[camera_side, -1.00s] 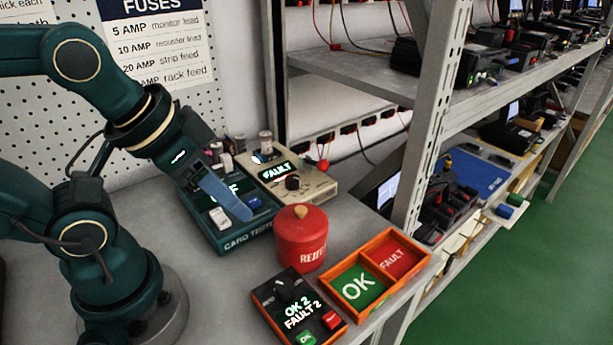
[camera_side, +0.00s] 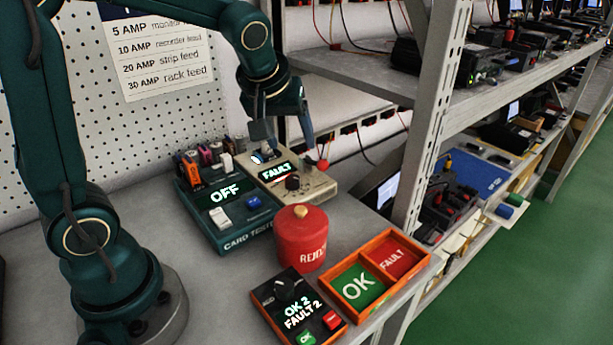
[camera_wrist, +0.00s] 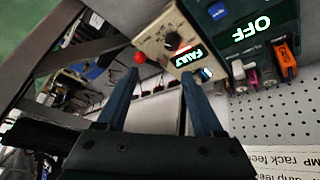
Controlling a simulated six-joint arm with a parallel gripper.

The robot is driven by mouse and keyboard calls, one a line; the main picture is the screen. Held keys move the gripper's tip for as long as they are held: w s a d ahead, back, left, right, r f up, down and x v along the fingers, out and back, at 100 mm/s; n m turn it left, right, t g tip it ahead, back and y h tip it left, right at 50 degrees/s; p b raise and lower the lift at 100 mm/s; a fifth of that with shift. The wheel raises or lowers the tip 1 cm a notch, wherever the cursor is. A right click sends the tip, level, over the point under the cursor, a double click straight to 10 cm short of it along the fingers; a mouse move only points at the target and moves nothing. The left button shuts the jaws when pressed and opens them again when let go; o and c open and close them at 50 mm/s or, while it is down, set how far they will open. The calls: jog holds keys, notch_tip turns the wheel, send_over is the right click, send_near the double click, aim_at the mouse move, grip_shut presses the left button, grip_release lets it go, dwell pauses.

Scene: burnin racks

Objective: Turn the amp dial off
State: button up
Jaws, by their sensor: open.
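A beige box (camera_side: 318,190) with a lit FAULT display (camera_side: 275,172) carries a black round dial (camera_side: 292,182) on its top. I cannot read an amp label on it. The box also shows in the wrist view (camera_wrist: 152,45), with its dial (camera_wrist: 172,39) beyond the fingertips. My gripper (camera_side: 286,144) is above the back of this box, its two fingers apart and empty. The fingers look clear of the dial. The dial's setting is too small to read.
A green card tester (camera_side: 230,238) reading OFF stands left of the box, with several small cards (camera_side: 205,157) behind. A red tin (camera_side: 301,245), a black count box (camera_side: 270,312) and an orange OK/FAULT tray (camera_side: 412,262) stand in front. Shelving (camera_side: 425,120) rises at right.

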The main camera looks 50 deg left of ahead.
jog(key=g, duration=0.2)
send_over(292, 177)
jog(key=s+d, duration=0.2)
notch_tip(292, 177, down, 7)
jog(key=shift+w+r, duration=0.15)
jog(key=shift+r, duration=0.05)
jog(key=shift+x, duration=2.35)
jog(key=shift+a, duration=0.1)
jog(key=shift+c, duration=0.3)
jog(key=shift+r, duration=0.1)
grip_shut()
